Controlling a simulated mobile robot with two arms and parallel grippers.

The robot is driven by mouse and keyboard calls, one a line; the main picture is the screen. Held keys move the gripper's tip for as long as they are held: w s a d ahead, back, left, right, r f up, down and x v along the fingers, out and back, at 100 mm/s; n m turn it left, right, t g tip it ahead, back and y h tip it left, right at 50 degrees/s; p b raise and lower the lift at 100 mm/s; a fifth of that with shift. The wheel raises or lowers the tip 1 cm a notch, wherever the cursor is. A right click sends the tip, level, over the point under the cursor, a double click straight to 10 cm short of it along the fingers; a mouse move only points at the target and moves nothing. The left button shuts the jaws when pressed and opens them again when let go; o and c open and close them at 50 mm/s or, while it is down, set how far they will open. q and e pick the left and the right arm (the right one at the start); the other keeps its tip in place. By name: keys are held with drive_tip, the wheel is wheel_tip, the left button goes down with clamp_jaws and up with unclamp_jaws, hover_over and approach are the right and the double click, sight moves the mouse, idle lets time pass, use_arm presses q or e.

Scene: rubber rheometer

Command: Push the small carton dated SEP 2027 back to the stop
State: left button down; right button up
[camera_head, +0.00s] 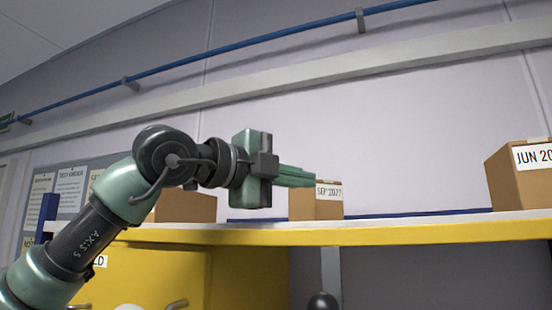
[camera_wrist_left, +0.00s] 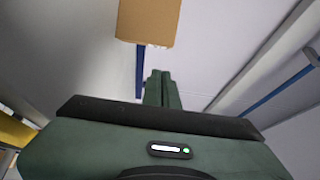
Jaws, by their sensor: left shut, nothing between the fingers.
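The small carton labelled SEP 2027 (camera_head: 316,208) stands upright on the shelf (camera_head: 390,233), its label facing out. A dark blue strip (camera_head: 385,216), which may be the stop, runs along the back of the shelf. My left gripper (camera_head: 310,178) is shut and empty, its fingers pointing right at the carton's upper left edge. In the left wrist view, a plain brown carton face (camera_wrist_left: 148,22) lies beyond the closed fingertips (camera_wrist_left: 160,74), with a gap in the picture. I cannot tell whether they touch. My right gripper is out of view.
A carton labelled JUN 20.. (camera_head: 522,180) stands at the far right of the shelf. Another brown carton (camera_head: 188,206) stands left, partly behind my arm. The shelf between the SEP 2027 and JUN cartons is clear. Yellow cabinet doors (camera_head: 160,275) are below.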

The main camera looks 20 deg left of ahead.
sight(314, 206)
use_arm(q)
drive_tip(key=w, duration=0.1)
drive_tip(key=w+p, duration=0.2)
drive_tip(key=shift+w+d+r, duration=0.2)
drive_tip(key=shift+w+r, duration=0.05)
drive_tip(key=shift+w, duration=0.05)
drive_tip(key=shift+w+a+f+p, duration=0.2)
drive_tip(key=shift+w+a+p, duration=0.2)
drive_tip(key=shift+w+p, duration=0.05)
drive_tip(key=shift+d, duration=0.15)
